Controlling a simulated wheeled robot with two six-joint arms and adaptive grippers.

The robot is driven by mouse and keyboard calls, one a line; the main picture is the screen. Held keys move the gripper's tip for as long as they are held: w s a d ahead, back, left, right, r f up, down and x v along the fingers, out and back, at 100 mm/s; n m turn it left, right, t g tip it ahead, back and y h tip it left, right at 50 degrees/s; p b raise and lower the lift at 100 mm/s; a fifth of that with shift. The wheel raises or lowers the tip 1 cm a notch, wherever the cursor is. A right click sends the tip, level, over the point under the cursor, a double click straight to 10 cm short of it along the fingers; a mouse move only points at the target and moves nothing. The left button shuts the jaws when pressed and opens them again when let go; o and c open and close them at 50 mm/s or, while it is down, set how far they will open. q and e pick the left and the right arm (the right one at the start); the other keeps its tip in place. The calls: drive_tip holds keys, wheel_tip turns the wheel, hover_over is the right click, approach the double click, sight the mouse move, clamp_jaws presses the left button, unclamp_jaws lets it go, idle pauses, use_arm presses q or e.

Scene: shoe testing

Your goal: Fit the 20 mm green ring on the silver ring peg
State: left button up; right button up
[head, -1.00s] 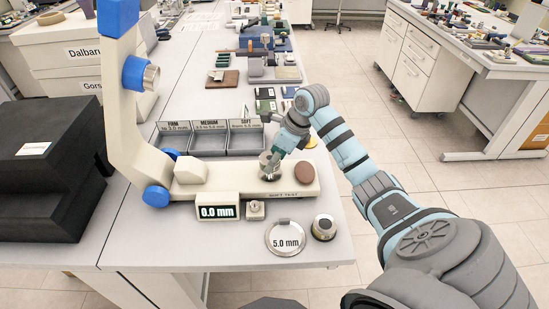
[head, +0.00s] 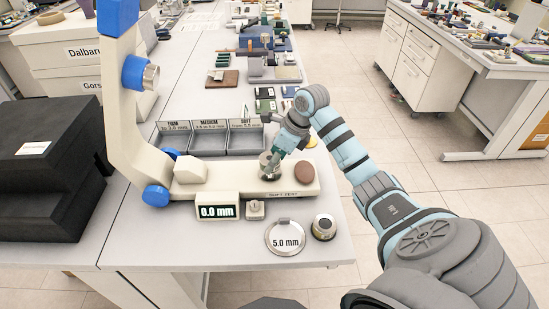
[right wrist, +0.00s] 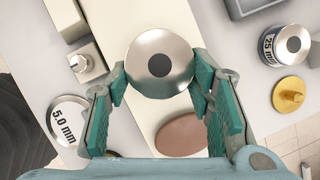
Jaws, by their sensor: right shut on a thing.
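My right gripper (right wrist: 162,92) is shut on a round silver-topped piece (right wrist: 160,63) with a dark centre. It shows low over the cream base in the head view (head: 269,164). Its side is mostly hidden, so I cannot confirm that it is the 20 mm green ring, nor whether it touches the base. A square plinth with a silver knob (head: 255,208) stands at the front; it also shows in the right wrist view (right wrist: 80,62). I cannot tell whether this is the silver ring peg. My left gripper is not in view.
A brown disc (head: 304,173) lies on the cream base (head: 228,178) beside the gripper. A "5.0 mm" disc (head: 285,239) and a silver cylinder (head: 324,227) stand in front. A "25 mm" cylinder (right wrist: 285,45) and a gold stemmed disc (right wrist: 290,96) are near grey trays (head: 207,143).

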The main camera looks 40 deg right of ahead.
drive_tip(key=shift+f+b, duration=1.15)
drive_tip(key=shift+f, duration=0.4)
drive_tip(key=o, duration=1.2)
drive_tip(key=shift+o, duration=0.2)
drive_tip(key=v, duration=1.2)
